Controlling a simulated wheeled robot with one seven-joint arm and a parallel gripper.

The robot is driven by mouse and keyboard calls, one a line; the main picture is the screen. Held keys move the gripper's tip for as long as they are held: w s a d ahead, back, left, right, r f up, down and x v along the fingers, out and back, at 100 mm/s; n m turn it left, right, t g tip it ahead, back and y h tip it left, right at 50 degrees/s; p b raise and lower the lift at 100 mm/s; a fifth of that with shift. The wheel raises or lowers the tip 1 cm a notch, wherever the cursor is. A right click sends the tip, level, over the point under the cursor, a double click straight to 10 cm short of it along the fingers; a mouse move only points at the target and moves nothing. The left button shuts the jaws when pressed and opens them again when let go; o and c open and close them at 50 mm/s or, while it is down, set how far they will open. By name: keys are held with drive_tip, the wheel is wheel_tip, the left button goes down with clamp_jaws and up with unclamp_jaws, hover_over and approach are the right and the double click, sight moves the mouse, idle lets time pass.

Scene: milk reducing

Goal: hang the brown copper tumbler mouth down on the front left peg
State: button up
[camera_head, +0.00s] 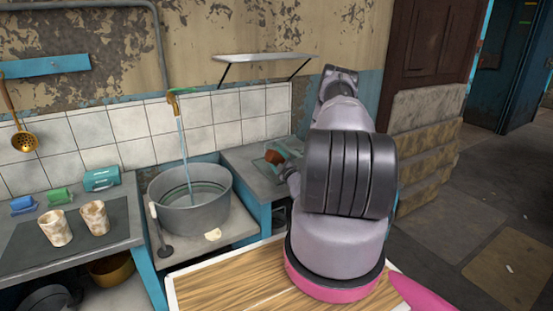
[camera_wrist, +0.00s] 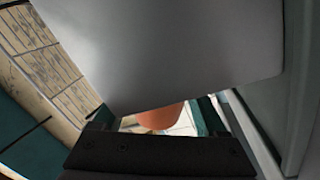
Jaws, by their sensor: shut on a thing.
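The brown copper tumbler (camera_head: 274,157) shows small in the head view, over the grey counter right of the big pot, and looks tilted. In the wrist view its orange-brown side (camera_wrist: 160,116) shows between the dark green fingers of my gripper (camera_wrist: 158,122), which is shut on it. A large grey surface covers much of that view. In the head view my arm hides most of the gripper. A greenish frame lies around the tumbler; its pegs, including the front left one, cannot be made out.
A large grey pot (camera_head: 190,205) stands under running water left of the tumbler. A wall shelf (camera_head: 264,57) hangs above. A wooden board (camera_head: 235,288) lies in front.

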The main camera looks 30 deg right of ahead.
drive_tip(key=shift+f, duration=0.1)
drive_tip(key=o, duration=1.5)
drive_tip(key=s, duration=0.7)
drive_tip(key=s+f, duration=0.1)
drive_tip(key=s, duration=0.2)
drive_tip(key=shift+s+a+f, duration=0.1)
drive_tip(key=shift+s+a, duration=0.15)
drive_tip(key=shift+s, duration=0.15)
